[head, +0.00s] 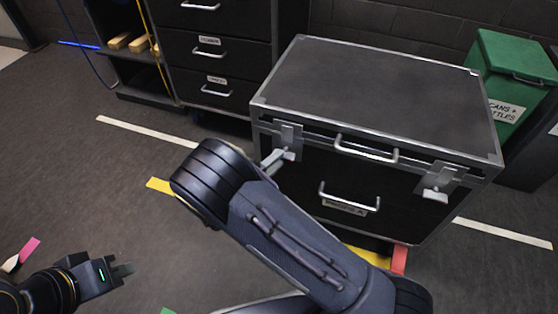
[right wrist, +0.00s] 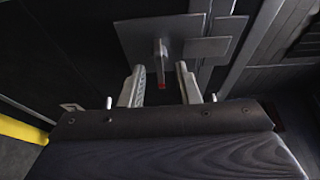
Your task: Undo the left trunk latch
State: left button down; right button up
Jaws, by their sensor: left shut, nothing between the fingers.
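The black trunk (head: 375,85) with metal edges stands at the centre right of the head view. Its left latch (head: 288,134) is a grey plate with a lever on the front, near the left corner. My right gripper (right wrist: 159,88) is open at the lever, one finger on each side, with visible gaps. In the head view my right arm hides most of that gripper. My left gripper (head: 123,270) is shut and empty at the lower left, away from the trunk.
The trunk's right latch (head: 438,182) and two front handles (head: 367,150) are to the right. A green bin (head: 512,85) stands behind the trunk's right side. A drawer cabinet (head: 215,50) stands at the back left. Floor at the left is mostly clear.

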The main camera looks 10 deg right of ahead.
jog(key=shift+x, duration=0.95)
grip_shut()
